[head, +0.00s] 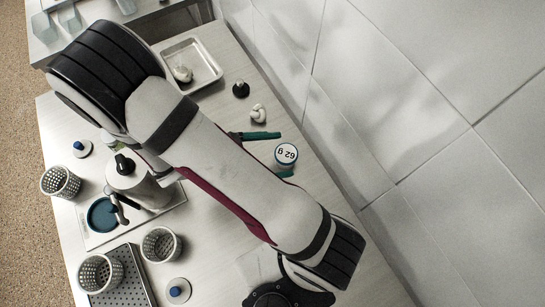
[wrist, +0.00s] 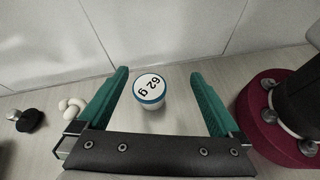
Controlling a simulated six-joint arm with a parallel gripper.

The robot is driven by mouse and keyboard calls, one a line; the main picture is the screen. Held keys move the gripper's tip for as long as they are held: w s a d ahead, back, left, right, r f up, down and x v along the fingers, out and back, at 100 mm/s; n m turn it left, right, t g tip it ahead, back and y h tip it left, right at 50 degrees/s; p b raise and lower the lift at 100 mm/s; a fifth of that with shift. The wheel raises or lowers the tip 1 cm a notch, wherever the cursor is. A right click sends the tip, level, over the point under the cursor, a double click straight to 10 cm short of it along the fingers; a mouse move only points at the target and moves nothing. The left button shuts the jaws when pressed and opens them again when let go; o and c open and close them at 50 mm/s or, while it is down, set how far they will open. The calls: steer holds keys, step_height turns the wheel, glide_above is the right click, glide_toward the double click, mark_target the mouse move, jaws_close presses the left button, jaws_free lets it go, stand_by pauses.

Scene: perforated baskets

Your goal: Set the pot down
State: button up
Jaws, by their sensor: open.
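The pot (head: 286,155) is a small round white tub with a blue rim and a lid marked "62 g". It appears upright on the pale table, near the wall side. In the wrist view the pot (wrist: 150,91) shows between and a little beyond the teal fingers, with a gap on both sides. My gripper (head: 285,153) is open, with one finger on each side of the pot. In the wrist view my gripper (wrist: 160,75) holds nothing. My arm covers part of the table in the head view.
Perforated baskets (head: 60,181) (head: 160,244) (head: 100,273) stand at the left and lower left, near a perforated tray (head: 132,284). A metal tray (head: 208,70) lies at the back. A white knobbly object (head: 258,114) and a black knob (head: 241,89) sit near the tiled wall (head: 400,90).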

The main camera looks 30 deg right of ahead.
steer(key=s+a+r+m+t+y, duration=0.1)
steer(key=s+a+r+m+y, duration=0.3)
steer(key=r+m+y, duration=0.3)
steer(key=s+a+r+m+y, duration=0.4)
steer(key=r+m+y, duration=0.2)
steer(key=m, duration=0.7)
steer(key=shift+s+a+r+t+y, duration=0.25)
steer(key=shift+s+r+t+y, duration=0.15)
steer(key=shift+y, duration=0.2)
